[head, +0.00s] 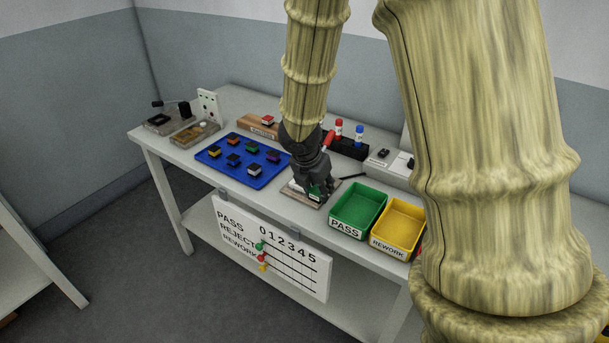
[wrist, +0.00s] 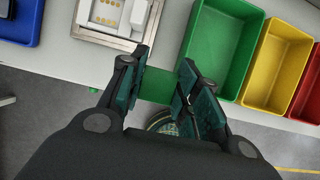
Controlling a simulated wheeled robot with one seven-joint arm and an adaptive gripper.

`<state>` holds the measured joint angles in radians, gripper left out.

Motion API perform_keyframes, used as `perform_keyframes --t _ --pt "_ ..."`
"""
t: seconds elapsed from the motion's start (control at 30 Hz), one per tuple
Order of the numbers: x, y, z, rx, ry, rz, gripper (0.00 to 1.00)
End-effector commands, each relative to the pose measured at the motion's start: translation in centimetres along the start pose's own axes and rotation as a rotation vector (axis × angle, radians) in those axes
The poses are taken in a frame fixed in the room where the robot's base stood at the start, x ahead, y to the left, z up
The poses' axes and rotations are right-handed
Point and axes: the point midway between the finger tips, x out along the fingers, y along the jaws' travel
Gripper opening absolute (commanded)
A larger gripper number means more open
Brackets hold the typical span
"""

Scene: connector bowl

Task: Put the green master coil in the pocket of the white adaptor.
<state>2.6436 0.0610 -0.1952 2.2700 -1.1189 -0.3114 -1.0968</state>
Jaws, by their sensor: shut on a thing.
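My gripper (wrist: 160,85) is shut on the green master coil (wrist: 157,88), which shows as a green block between the two fingers in the wrist view. The fingers hide part of it. In the head view my gripper (head: 317,193) is low over the front of the bench, with a bit of green at its fingertips. The white adaptor (wrist: 118,14) shows at the top of the wrist view as a pale piece with gold pads in a metal frame. The gripper is beside its near edge in that view. In the head view the gripper partly hides the adaptor.
The green PASS bin (head: 358,208) and yellow REWORK bin (head: 398,225) stand just right of the gripper. A blue tray (head: 240,163) with several small coloured parts lies to the left. A tally board (head: 272,250) hangs on the bench front.

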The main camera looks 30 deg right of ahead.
Motion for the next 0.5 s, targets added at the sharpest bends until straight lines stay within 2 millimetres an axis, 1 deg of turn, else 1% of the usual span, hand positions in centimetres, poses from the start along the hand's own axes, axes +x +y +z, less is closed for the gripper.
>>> perform_keyframes --t 0.03,0.2,0.4,0.5 --pt "0.2 0.8 0.7 0.002 0.002 0.0 0.07" --pt "1.4 3.5 2.7 0.004 0.001 0.0 0.07" --pt "2.7 6.5 4.9 0.004 0.001 -0.001 0.07" --pt "3.3 7.7 5.7 0.004 0.002 -0.001 0.07"
